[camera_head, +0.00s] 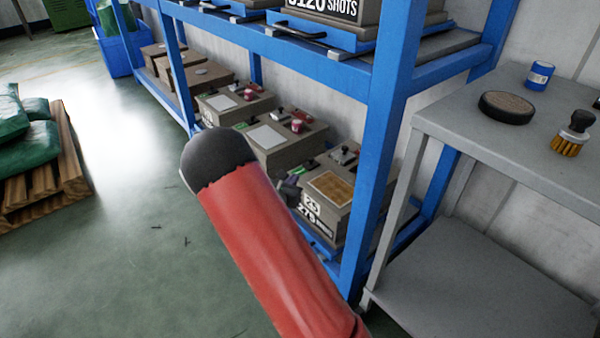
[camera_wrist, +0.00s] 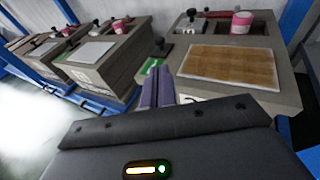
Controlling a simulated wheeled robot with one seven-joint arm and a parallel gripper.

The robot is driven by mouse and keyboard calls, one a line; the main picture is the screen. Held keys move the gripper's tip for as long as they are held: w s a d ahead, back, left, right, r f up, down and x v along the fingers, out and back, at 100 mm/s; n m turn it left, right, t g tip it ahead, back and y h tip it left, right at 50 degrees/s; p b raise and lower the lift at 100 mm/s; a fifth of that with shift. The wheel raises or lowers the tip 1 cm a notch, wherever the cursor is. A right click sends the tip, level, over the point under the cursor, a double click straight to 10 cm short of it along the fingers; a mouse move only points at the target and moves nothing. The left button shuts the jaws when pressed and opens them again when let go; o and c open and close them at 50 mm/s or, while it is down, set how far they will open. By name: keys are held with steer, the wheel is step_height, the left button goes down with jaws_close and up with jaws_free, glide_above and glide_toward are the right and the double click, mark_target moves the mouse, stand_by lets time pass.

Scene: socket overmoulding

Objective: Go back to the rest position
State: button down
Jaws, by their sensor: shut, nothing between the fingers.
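My gripper (camera_wrist: 158,88) shows in the wrist view with its two fingers together and nothing between them. It points toward a grey-brown mould box (camera_wrist: 283,71) with a tan panel on top. The fingertips appear just in front of or beside the box's left side; I cannot tell whether they touch. In the head view, my red arm hides most of the gripper, and the same box (camera_head: 350,186) stands on the blue rack's lower shelf, marked "25" and "275".
The blue rack (camera_head: 382,150) has more boxes along its lower shelf and on the shelf above. A grey table (camera_head: 455,125) at right holds a round dark pad (camera_head: 507,107), a blue can (camera_head: 539,76) and a brush (camera_head: 572,135). Green sacks on a pallet (camera_head: 70,160) stand left. Floor between is open.

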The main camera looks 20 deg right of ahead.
steer(key=s+d+r+m+g+y+p, duration=0.1)
steer(key=s+d+r+m+g+p, duration=0.15)
steer(key=s+r+m+g, duration=1)
steer(key=s+a+r+m+t+y+p, duration=0.2)
steer(key=s+a+r+m+t+y, duration=0.2)
steer(key=s+a+r+m, duration=0.3)
steer(key=s+a+r+m+t+y+p, duration=0.2)
steer(key=s+a+r+m+y, duration=0.4)
steer(key=s, duration=0.9)
steer(key=a+r+m+t, duration=0.1)
steer(key=a+r, duration=0.1)
steer(key=a, duration=0.1)
steer(key=shift+t+y, duration=0.3)
steer(key=shift+t, duration=0.05)
steer(key=shift+s+a, duration=0.1)
